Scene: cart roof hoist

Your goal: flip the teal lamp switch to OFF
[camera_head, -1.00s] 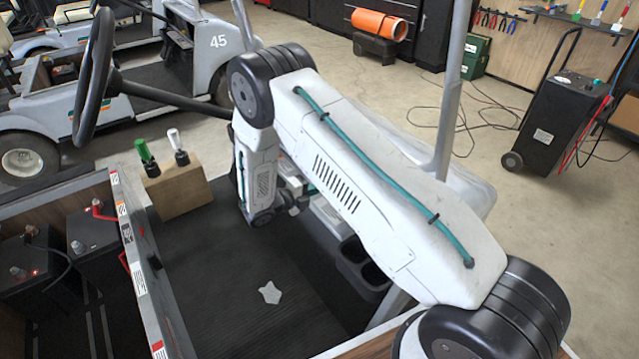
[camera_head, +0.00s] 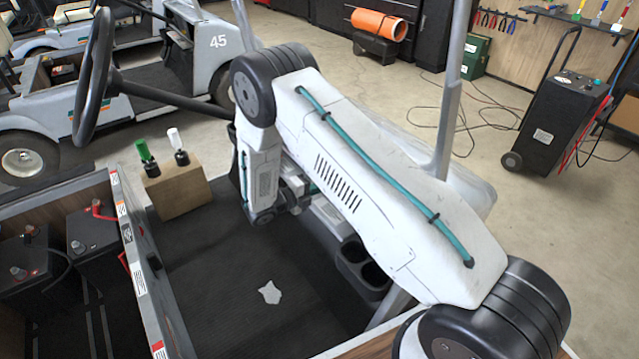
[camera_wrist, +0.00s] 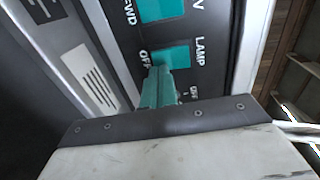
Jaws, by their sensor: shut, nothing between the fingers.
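The teal lamp switch (camera_wrist: 179,56) is in the wrist view, on a dark panel beside the word LAMP. My gripper (camera_wrist: 160,76) is shut and empty. Its teal fingertips overlap the lower left part of the switch; I cannot tell whether they touch it. The fingers hide that part, so the rocker's tilt is unclear. In the head view, my arm hides the lamp switch and the fingertips.
Another teal switch (camera_wrist: 160,9) sits just above the lamp switch, by an FWD label. A light metal strip (camera_wrist: 80,60) borders the panel.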

